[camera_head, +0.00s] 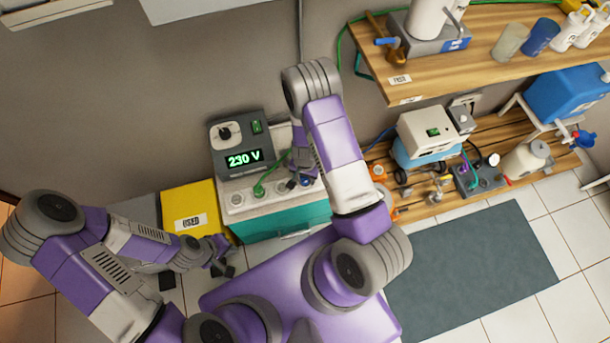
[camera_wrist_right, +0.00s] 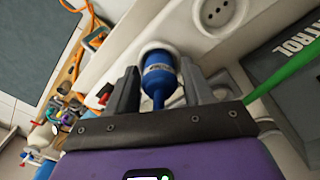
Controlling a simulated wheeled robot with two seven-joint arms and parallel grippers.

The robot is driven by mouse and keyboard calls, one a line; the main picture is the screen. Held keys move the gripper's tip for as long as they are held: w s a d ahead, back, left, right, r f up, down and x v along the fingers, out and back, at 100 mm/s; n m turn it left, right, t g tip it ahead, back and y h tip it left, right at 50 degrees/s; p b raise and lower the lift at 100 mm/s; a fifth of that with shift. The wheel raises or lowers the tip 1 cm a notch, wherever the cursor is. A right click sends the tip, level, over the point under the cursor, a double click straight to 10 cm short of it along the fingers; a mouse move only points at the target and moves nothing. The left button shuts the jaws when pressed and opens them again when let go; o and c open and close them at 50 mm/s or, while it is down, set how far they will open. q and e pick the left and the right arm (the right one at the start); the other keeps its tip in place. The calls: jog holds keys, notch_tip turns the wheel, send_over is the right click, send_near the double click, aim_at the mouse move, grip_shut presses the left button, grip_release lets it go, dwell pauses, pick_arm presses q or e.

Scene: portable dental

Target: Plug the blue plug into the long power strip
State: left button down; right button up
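The blue plug (camera_wrist_right: 158,76) stands between the two fingers of my right gripper (camera_wrist_right: 160,66), its front end at a round socket of the white power strip (camera_wrist_right: 118,58). The fingers lie close along both its sides. How deep it sits in the socket cannot be told. In the head view, my right gripper (camera_head: 303,172) is over the right end of the strip (camera_head: 270,202), and the plug is mostly hidden there. My left gripper (camera_head: 226,257) is low beside the yellow box, its fingers apart and empty.
A green plug (camera_head: 259,190) with a green cable sits in the strip. The strip lies on a teal case (camera_head: 275,222), before a grey unit (camera_head: 239,143) reading 230 V. A yellow box (camera_head: 193,205) is at left. A wooden shelf (camera_head: 430,204) with several devices is at right.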

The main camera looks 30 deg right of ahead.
jog(key=shift+o, duration=1)
notch_tip(320, 180, up, 8)
jog(key=p, duration=0.3)
jog(key=shift+f, duration=0.2)
